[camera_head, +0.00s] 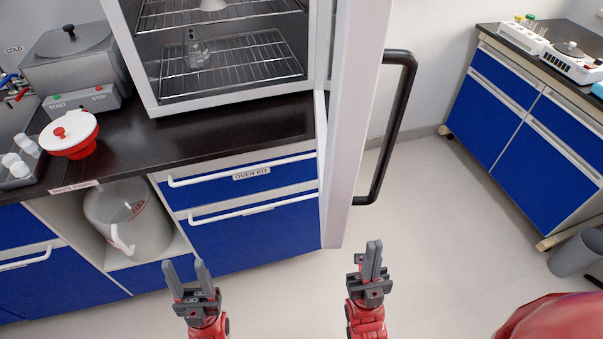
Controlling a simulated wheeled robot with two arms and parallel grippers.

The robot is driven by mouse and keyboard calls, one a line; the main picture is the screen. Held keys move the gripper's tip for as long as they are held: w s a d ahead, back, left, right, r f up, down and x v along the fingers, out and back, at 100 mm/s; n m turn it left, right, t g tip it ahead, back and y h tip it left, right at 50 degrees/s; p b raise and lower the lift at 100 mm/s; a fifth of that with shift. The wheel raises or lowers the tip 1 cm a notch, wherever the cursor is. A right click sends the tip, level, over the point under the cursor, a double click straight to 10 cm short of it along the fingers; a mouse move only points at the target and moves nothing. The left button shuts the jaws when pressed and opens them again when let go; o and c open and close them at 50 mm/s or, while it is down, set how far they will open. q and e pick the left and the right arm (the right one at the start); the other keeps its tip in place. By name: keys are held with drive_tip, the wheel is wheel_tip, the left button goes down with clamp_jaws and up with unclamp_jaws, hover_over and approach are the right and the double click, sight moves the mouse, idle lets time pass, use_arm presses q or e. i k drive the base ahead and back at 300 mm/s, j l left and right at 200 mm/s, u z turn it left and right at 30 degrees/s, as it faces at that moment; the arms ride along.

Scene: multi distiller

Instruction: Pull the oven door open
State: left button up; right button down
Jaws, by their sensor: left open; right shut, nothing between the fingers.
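The oven (146,93) stands on the dark counter, and its inside with wire racks (235,68) is in view. Its door (350,120) is swung wide out to the right, seen nearly edge-on. The black door handle (401,110) is on the door's right side. My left gripper (187,272) is open and empty, in front of the lower cabinets and left of the door. My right gripper (370,257) is shut with nothing in it, just below the door's lower end and under the handle, apart from both.
A glass flask (197,52) stands on a rack. A red and white container (70,134) sits on the counter at left. A waste funnel bucket (126,220) is in the cabinet opening. Blue cabinets (540,120) stand at right beside a grey bin (578,250). Floor between is clear.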

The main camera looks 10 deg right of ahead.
sight(350, 52)
drive_tip(key=j+z, duration=0.2)
drive_tip(key=j, duration=0.6)
drive_tip(key=k+j+z, duration=0.2)
drive_tip(key=j, duration=0.55)
drive_tip(key=i+j, duration=0.05)
